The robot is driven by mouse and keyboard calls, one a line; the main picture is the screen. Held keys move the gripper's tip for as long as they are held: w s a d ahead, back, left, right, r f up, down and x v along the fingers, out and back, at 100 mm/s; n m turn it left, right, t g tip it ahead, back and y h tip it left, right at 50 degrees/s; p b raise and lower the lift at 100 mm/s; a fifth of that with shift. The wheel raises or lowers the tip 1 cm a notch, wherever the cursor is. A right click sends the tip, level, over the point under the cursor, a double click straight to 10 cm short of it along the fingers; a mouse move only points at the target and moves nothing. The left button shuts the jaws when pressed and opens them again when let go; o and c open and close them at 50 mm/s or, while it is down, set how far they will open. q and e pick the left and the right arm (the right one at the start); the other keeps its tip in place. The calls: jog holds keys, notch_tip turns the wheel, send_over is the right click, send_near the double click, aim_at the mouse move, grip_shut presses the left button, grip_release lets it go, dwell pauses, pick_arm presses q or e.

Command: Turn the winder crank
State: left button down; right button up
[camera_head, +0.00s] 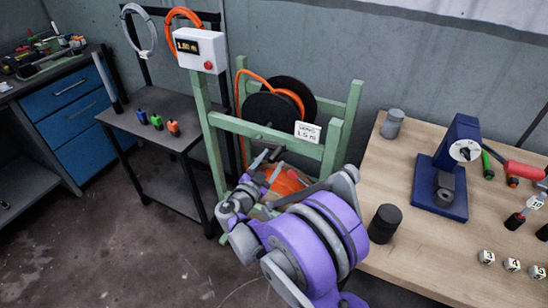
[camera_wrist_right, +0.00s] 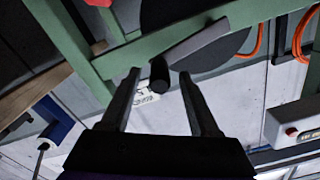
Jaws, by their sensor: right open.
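The winder (camera_head: 228,125) is a green frame with a black reel (camera_head: 268,118) wound with orange cable. Its crank has a grey arm (camera_wrist_right: 200,43) and a short black handle (camera_wrist_right: 159,74), seen nearly end-on in the right wrist view. In the head view the crank is small at the front of the frame, partly crowded by my purple arm. My right gripper (camera_wrist_right: 159,80) is open, its fingertips on either side of the black handle, with gaps visible. Contact cannot be told. My left gripper is not in view.
A white box with a display and red button (camera_head: 201,50) is on the frame's left post. A wooden workbench (camera_head: 400,175) at right carries a blue device (camera_head: 440,190) and a black cylinder (camera_head: 385,223). A dark side table (camera_head: 165,110) stands left.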

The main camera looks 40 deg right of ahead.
jog(key=v, duration=0.8)
jog(key=shift+a, duration=0.2)
jog(key=shift+s, duration=0.1)
dwell(1.3)
jog(key=s+a+r+n+g+y+p, duration=0.25)
jog(key=s+n+y+p, duration=0.35)
jog(key=s+n+y, duration=0.3)
jog(key=s+a+r+n+y+p, duration=0.1)
jog(key=s+a+n+y+p, duration=0.1)
jog(key=s+a+n, duration=0.3)
jog(key=s+a+r+n+y+p, duration=0.1)
jog(key=s+a+n+y, duration=0.3)
jog(key=a, duration=0.5)
jog(key=shift+s+n+t+y+p, duration=0.45)
jog(key=shift+y+p, duration=0.35)
jog(key=shift+p, duration=0.1)
